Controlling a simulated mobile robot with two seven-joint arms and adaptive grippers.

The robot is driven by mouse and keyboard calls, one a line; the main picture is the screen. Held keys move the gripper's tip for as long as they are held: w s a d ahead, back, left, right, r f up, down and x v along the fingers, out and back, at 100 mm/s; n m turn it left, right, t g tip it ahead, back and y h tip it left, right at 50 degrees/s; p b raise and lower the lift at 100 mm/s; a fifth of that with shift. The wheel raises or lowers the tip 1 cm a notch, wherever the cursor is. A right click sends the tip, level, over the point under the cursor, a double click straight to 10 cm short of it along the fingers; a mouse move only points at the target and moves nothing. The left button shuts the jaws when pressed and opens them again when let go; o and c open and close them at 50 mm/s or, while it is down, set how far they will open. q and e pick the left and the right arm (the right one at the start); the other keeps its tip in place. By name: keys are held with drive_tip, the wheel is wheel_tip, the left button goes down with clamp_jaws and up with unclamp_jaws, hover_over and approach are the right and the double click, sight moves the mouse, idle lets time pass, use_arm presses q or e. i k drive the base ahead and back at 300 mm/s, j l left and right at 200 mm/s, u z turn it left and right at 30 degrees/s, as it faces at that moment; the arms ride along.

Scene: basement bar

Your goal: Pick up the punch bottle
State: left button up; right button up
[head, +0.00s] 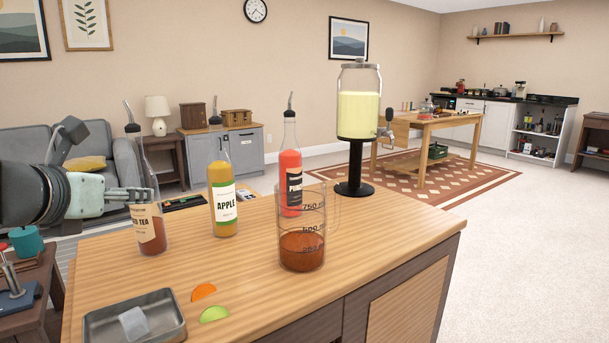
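The punch bottle (290,172) stands upright on the wooden bar counter (385,235). It is clear glass with red liquid, a dark label and a metal pourer; a measuring pitcher (302,240) partly hides its lower right. My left gripper (112,160) is at the left edge, with its fingers spread apart and nothing visibly held. It is beside the iced tea bottle (151,232), well left of the punch bottle; I cannot tell whether it touches the tea bottle. The apple bottle (222,190) stands between the tea and punch bottles. My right gripper is not in view.
A drink dispenser (358,115) on a black stand is behind and right of the punch bottle. A metal tray (100,325) with an ice cube, an orange slice (203,291) and a lime slice (214,314) lie at the front left. The counter's right end is clear.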

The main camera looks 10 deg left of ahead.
sight(291, 156)
drive_tip(key=i+l+z, duration=0.2)
drive_tip(key=i+l, duration=0.4)
drive_tip(key=i, duration=0.2)
